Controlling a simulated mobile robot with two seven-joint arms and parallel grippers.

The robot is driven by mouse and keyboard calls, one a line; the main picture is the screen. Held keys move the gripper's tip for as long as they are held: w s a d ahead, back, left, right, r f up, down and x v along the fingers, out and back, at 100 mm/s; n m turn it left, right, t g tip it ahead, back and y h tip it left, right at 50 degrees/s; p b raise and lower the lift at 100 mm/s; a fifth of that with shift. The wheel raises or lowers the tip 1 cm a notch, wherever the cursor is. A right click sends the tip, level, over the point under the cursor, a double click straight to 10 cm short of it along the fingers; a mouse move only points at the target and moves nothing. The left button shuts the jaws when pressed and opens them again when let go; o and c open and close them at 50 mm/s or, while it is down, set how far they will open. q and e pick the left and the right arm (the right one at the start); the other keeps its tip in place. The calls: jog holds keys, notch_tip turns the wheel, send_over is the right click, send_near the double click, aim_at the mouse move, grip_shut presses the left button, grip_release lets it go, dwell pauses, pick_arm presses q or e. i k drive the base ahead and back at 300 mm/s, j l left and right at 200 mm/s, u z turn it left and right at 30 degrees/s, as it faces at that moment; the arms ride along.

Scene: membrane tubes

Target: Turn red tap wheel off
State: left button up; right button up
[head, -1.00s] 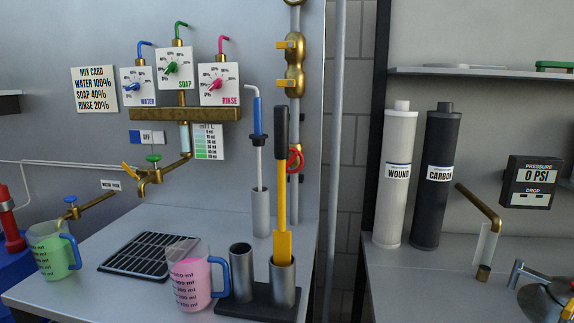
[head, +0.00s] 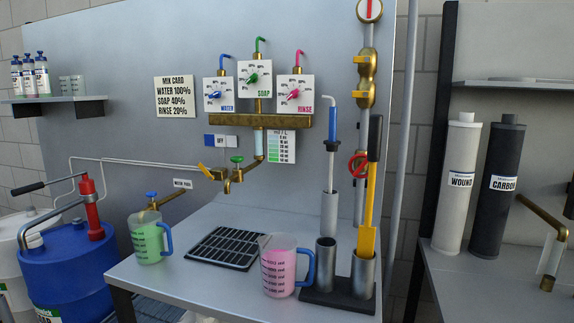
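The red tap wheel (head: 358,163) sits low on the vertical brass and steel pipe (head: 366,90) at the right of the wash station. A yellow-bladed tool with a dark handle (head: 370,200) stands in front of the pipe and overlaps the wheel's right side. The wheel's spokes are too small to read its turn. Neither of my grippers shows in the head view.
A bench (head: 200,283) holds a green-filled jug (head: 148,243), a pink-filled jug (head: 277,267), a black drain grid (head: 224,248) and a twin-cup holder (head: 337,299). A blue drum (head: 68,275) stands left. Filter cartridges (head: 456,190) stand right.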

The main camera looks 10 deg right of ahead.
aim_at(354, 173)
jog(key=l+u, duration=0.1)
jog(key=u, duration=0.65)
jog(key=l+u, duration=0.15)
jog(key=u, duration=0.2)
jog(key=k+l, duration=0.1)
jog(key=l, duration=0.3)
jog(key=k+l, duration=0.1)
jog(key=l, duration=0.35)
